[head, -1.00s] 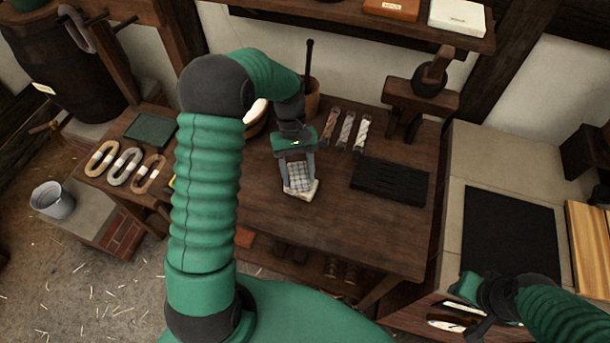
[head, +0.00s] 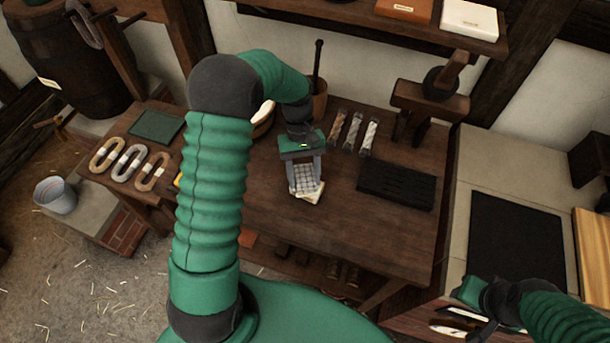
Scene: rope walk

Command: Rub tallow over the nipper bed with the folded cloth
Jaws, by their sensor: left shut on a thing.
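My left gripper (head: 306,184) points down over the middle of the workbench. It is shut on a folded checked cloth (head: 304,177). Pale layers show under the cloth's front edge; I cannot tell whether they belong to it or lie beneath it. A dark grooved block (head: 396,185), which looks like the nipper bed, lies to the right, apart from the cloth. A bowl (head: 264,118) with pale contents, possibly tallow, is partly hidden behind my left arm. My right gripper (head: 474,327) is low at the right, away from the bench; its jaws are unclear.
Several rope samples (head: 352,132) and a wooden stand (head: 430,98) are at the bench's back. Rope coils (head: 123,163) and a green pad (head: 157,126) are at the left. A dark pot (head: 319,99) holds an upright stick. The front right bench top is clear.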

